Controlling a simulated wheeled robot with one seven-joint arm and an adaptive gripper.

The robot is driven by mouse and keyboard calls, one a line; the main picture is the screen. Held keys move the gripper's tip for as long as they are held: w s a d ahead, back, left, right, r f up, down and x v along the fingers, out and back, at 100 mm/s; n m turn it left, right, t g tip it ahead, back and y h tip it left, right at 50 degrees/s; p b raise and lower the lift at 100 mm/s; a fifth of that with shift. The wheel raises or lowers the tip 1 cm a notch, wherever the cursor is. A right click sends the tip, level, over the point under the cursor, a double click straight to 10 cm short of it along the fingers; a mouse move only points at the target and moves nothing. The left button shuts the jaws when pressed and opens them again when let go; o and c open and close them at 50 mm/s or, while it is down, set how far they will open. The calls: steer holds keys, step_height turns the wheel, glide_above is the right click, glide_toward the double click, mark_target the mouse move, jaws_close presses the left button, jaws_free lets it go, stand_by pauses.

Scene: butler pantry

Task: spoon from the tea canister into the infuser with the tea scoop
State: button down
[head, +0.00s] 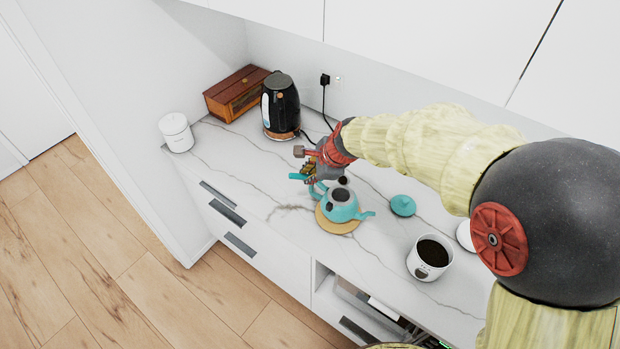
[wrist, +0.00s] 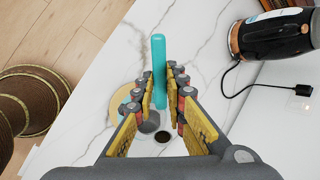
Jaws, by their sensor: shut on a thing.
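My gripper (head: 311,171) is shut on the teal handle of the tea scoop (wrist: 158,62); the handle's end also shows in the head view (head: 297,177). A small round dark patch below the fingers in the wrist view (wrist: 163,137) looks like the scoop's bowl with dark contents. The teal teapot (head: 340,208) stands open on a round wooden trivet (head: 330,226), just below and beside my gripper. A grey opening shows in its top; I cannot clearly make out the infuser. The white tea canister (head: 421,269) stands open to the right, with dark tea inside.
The teal teapot lid (head: 403,205) lies between teapot and canister. A white lid (head: 465,236) is partly hidden by my arm. A black kettle (head: 281,105), a wooden box (head: 236,94) and a white lidded jar (head: 176,133) stand farther left. The marble counter (head: 246,177) left of the teapot is clear.

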steer(key=shift+s+f+m+t+b, duration=0.15)
steer(key=shift+t+b, duration=0.7)
steer(key=shift+b, duration=1.4)
steer(key=shift+s+f+m+t+b, duration=0.2)
steer(key=shift+t+b, duration=0.6)
steer(key=shift+b, duration=1.5)
steer(key=shift+s+f+m+t+b, duration=0.15)
steer(key=shift+t+b, duration=0.7)
steer(key=shift+b, duration=1.4)
steer(key=shift+r+t+b, duration=0.15)
steer(key=shift+t+b, duration=0.25)
steer(key=shift+b, duration=0.25)
steer(key=shift+r, duration=0.1)
step_height(320, 180, up, 6)
steer(key=p, duration=0.6)
steer(key=shift+w+d, duration=0.1)
